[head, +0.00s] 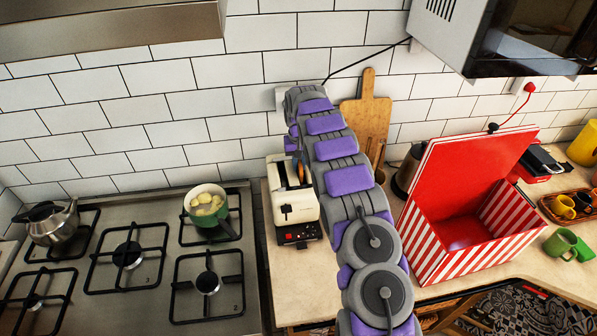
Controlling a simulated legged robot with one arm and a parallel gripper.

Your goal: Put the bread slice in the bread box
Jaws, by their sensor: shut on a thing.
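A cream toaster (293,207) stands on the counter right of the stove. A narrow brown edge of the bread slice (301,173) shows at the toaster's top; most of the slice is hidden. My arm reaches up past the toaster and bends down behind it. My gripper (295,157), mostly hidden by the arm, is shut on the bread slice at the toaster. The bread box (452,262), with red and white stripes, stands at the right on the counter. Its red lid is raised and its inside looks empty.
A green pot (207,208) with food and a kettle (54,224) stand on the stove. A wooden cutting board (367,112) leans on the wall behind my arm. A green mug (562,244) stands right of the box. A microwave (470,40) hangs above.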

